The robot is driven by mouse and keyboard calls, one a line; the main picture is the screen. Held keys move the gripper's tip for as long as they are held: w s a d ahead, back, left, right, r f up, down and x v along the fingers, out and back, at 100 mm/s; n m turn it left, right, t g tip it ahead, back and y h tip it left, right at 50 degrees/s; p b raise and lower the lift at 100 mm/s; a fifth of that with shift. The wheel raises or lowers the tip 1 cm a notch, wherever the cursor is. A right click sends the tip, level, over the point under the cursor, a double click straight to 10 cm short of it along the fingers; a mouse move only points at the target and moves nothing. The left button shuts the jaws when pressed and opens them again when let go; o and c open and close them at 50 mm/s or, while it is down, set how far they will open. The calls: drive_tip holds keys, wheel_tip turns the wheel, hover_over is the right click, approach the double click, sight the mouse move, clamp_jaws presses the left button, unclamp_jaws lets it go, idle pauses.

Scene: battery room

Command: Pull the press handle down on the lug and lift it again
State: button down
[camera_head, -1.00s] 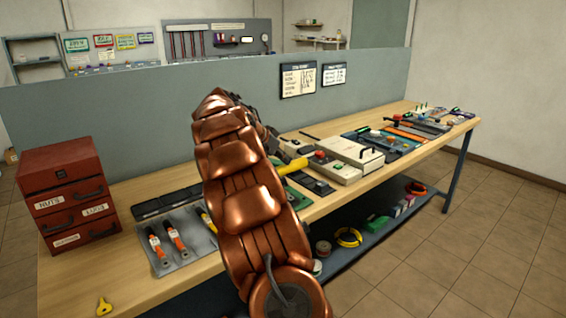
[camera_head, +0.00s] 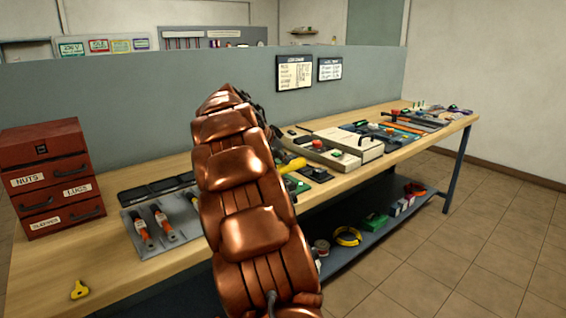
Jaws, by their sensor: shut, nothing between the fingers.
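My copper-coloured arm (camera_head: 245,190) rises through the middle of the view and hides part of the bench. Dark parts of my gripper show just past the arm's far right side; its fingertips are hidden, and it appears shut and empty. A yellow handle (camera_head: 293,165) sticks out right of my arm, over the bench, and may be the press handle. Its lower end and the press body are mostly behind my arm. I cannot make out a lug under it. I cannot tell whether my gripper touches the handle.
The wooden bench (camera_head: 70,262) runs from near left to far right. A red drawer cabinet (camera_head: 50,150) and a yellow key-like piece (camera_head: 80,289) are at left. A grey tray (camera_head: 170,246) holds orange-handled tools. Pale boxes (camera_head: 348,146) crowd the right. Tiled floor (camera_head: 440,240) is clear.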

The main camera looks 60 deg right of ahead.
drive_tip(key=shift+s+a+f+b, duration=0.1)
drive_tip(key=shift+s+f+b, duration=0.05)
drive_tip(key=shift+f+b, duration=0.45)
drive_tip(key=shift+f, duration=0.15)
drive_tip(key=a+r, duration=0.7)
drive_tip(key=r, duration=0.5)
drive_tip(key=shift+a, duration=0.15)
drive_tip(key=shift+s, duration=0.1)
